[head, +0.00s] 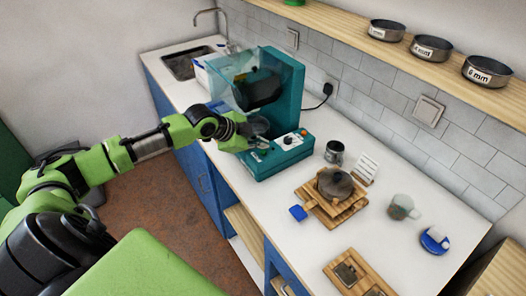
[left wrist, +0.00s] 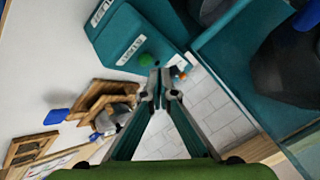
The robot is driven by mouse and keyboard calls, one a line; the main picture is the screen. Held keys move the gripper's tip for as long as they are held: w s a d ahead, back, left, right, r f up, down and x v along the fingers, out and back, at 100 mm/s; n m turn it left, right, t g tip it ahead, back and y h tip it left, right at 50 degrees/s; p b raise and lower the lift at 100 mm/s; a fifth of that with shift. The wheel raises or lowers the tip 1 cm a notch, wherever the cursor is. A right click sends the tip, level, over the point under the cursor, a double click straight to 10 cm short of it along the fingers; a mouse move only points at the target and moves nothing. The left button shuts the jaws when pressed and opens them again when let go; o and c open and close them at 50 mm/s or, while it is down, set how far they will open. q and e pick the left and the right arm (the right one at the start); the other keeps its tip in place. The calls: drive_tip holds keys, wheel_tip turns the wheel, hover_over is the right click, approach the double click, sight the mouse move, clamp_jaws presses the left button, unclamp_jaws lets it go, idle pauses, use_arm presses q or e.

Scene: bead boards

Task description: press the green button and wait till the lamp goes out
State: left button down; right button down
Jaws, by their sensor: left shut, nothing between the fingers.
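The teal machine (head: 262,163) stands on the white counter, with a clear hood and a dark drum above its base. In the left wrist view its base (left wrist: 122,30) carries a green button (left wrist: 146,60), and a small orange spot (left wrist: 181,75), perhaps the lamp, shows just past my fingertips. I cannot tell whether it is lit. My left gripper (head: 264,144) is shut and empty, over the base's control side. In the left wrist view its fingertips (left wrist: 160,82) are close to the green button; contact cannot be told. My right gripper is not in view.
Right of the machine are a metal cup (head: 334,152), a wooden board (head: 318,205) bearing a dark round pot, a mug (head: 402,206) and a blue-and-white item (head: 435,241). A shelf (head: 345,33) with metal sieves runs along the tiled wall.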

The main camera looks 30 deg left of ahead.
use_arm(q)
drive_tip(key=shift+f, duration=0.1)
drive_tip(key=shift+f, duration=0.3)
